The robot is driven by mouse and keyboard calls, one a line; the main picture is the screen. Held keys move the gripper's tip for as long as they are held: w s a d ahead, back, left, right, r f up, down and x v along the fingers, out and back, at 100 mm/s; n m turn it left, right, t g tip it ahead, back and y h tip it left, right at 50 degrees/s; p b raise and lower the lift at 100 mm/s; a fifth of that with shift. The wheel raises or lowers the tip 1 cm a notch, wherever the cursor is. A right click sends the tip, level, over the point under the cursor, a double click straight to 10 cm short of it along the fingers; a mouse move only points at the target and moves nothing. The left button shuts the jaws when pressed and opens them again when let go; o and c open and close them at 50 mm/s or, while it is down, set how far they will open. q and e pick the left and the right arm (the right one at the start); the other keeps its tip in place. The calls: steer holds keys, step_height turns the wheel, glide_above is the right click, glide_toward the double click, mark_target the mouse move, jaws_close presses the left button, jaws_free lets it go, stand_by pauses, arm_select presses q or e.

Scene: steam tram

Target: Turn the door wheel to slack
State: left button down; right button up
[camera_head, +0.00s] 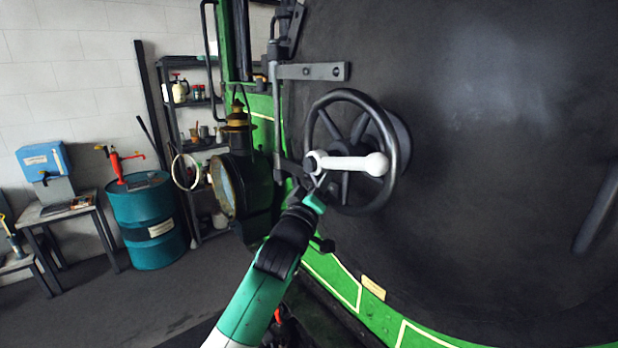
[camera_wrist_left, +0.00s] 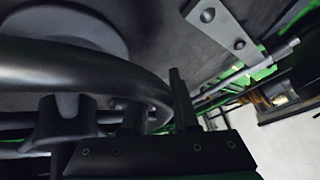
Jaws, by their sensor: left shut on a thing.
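The door wheel (camera_head: 394,172) is a dark spoked handwheel on the large round black door. A white lever (camera_head: 345,164) with a ball at its right end lies nearly level in front of it, its left end near the left rim. My left gripper (camera_head: 318,183) reaches up from below and is shut on the wheel's rim at the left. The contact is partly hidden by the gripper. In the left wrist view the curved rim (camera_wrist_left: 120,77) runs to the gripper fingers (camera_wrist_left: 155,110). My right gripper is not in view.
A hinge strap (camera_head: 312,71) and upright rod are close above and left of the wheel. A round lamp (camera_head: 228,186) stands left of my arm. Farther left are shelves (camera_head: 172,108), a blue drum (camera_head: 147,215) and a small table (camera_head: 58,212). The door right of the wheel is mostly clear.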

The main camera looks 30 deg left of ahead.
arm_select(q)
steer(key=shift+w+d+f, duration=0.1)
steer(key=shift+d+f, duration=0.1)
steer(key=shift+f, duration=0.4)
steer(key=c, duration=0.7)
jaws_free()
steer(key=shift+d, duration=0.15)
steer(key=shift+r, duration=0.1)
steer(key=shift+r, duration=0.15)
steer(key=s+p, duration=0.3)
steer(key=p, duration=0.1)
steer(key=shift+s+p, duration=0.2)
steer(key=shift+p, duration=0.15)
steer(key=v, duration=0.3)
steer(key=b+v, duration=0.1)
steer(key=v, duration=0.1)
steer(key=b+v, duration=0.1)
steer(key=v, duration=0.2)
steer(key=shift+s+d+f, duration=0.1)
steer(key=shift+s+f, duration=0.05)
steer(key=shift+f, duration=0.35)
